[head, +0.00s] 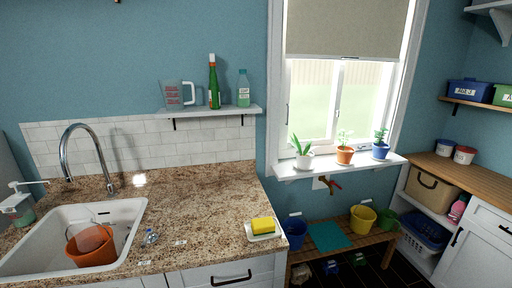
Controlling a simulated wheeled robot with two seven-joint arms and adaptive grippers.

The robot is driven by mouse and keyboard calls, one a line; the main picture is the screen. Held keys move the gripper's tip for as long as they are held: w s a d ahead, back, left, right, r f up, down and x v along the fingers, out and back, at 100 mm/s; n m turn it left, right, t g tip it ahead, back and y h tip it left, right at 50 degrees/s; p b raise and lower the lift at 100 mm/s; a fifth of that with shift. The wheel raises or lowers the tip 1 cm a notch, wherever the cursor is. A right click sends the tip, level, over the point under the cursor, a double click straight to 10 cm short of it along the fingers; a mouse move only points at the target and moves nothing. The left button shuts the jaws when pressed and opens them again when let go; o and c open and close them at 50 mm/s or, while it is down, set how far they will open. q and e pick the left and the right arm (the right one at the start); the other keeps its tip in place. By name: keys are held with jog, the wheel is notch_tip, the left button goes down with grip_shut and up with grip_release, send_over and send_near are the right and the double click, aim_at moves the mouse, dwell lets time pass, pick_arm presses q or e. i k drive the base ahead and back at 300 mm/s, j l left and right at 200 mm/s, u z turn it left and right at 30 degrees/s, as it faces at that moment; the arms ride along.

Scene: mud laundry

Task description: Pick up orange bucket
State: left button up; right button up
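The orange bucket (91,247) sits inside the white sink (36,245) at the lower left of the head view. It looks tilted, with its thin handle raised toward the back and its opening partly visible. The sink's front wall is close to the bucket's base. Neither of my grippers shows in the head view.
A chrome faucet (88,150) arches behind the sink, with a soap dispenser (20,205) at left. A sponge (262,226) lies on a dish on the granite counter (200,205). A shelf (210,110) holds bottles and a jug. A bench (345,253) stands right.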

aim_at(92, 245)
jog(key=j+u, duration=0.1)
jog(key=u, duration=0.4)
jog(key=j+u, duration=0.1)
jog(key=u, duration=0.85)
jog(key=i+j, duration=0.1)
jog(key=i, duration=0.6)
